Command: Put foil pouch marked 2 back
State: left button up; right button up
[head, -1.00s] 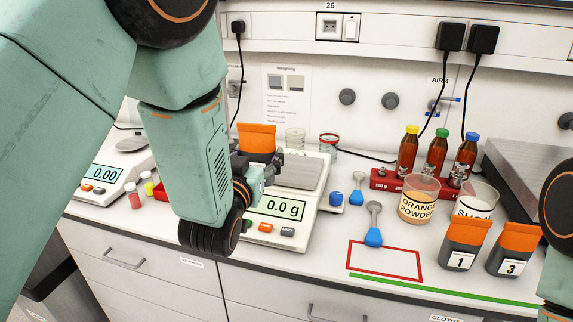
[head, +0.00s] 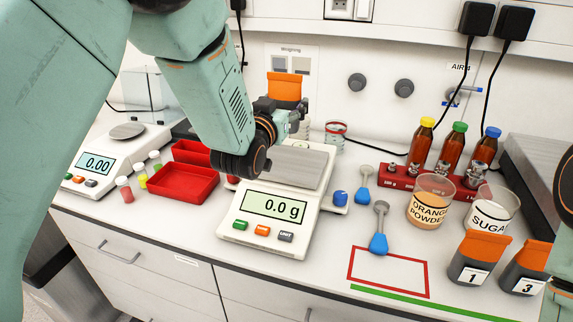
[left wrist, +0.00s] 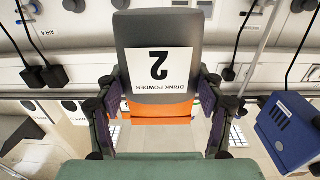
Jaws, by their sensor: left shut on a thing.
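The foil pouch marked 2 (left wrist: 160,62), grey with an orange end and a white "DRINK POWDER" label, is between the two fingers of my left gripper (left wrist: 160,108). In the head view its orange top (head: 285,86) shows above my left gripper (head: 290,115), behind the balance with the 0.0 g display (head: 276,206). The pouch is held up in the air, and its lower part is hidden by the gripper. Foil pouches marked 1 (head: 478,258) and 3 (head: 526,270) stand at the right front. My right gripper is out of view.
Red trays (head: 183,184) lie left of the balance.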

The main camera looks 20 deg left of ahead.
pick_arm(q)
jog(key=shift+s+a+f, duration=0.1)
jog(key=shift+s+f, duration=0.05)
jog(key=shift+f, duration=0.05)
jog(key=shift+s, duration=0.1)
jog(key=shift+d, duration=0.4)
jog(key=shift+f, duration=0.25)
jog(key=f, duration=0.4)
jog(key=shift+a, duration=0.3)
jog(key=f, duration=0.4)
jog(key=shift+d+f, duration=0.2)
jog(key=shift+f, duration=0.15)
jog(key=shift+a+f, duration=0.15)
jog(key=shift+f, duration=0.1)
